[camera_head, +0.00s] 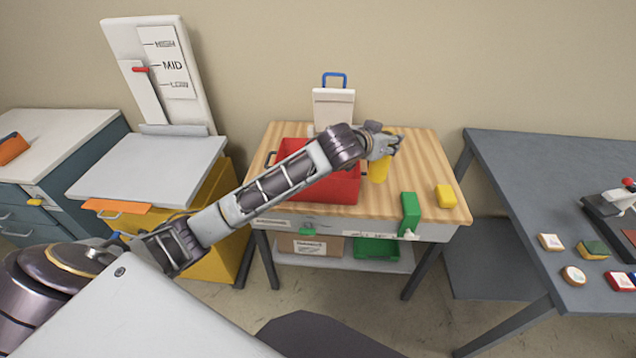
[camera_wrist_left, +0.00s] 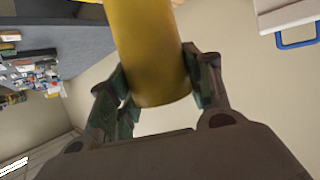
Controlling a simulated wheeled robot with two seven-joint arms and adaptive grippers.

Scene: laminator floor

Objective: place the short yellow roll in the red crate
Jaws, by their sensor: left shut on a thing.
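A yellow roll (camera_head: 378,171) is held by my left gripper (camera_head: 388,146) above the wooden table, just right of the red crate. In the left wrist view the yellow roll (camera_wrist_left: 150,50) stands between the two fingers of my left gripper (camera_wrist_left: 158,85), which press on its sides. The red crate (camera_head: 343,188) sits on the left half of the table. My left arm crosses over the crate and hides much of its inside. My right gripper is not in view.
A white stand with a blue handle (camera_head: 334,79) is behind the crate. A grey table (camera_head: 540,170) with several small items is at right.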

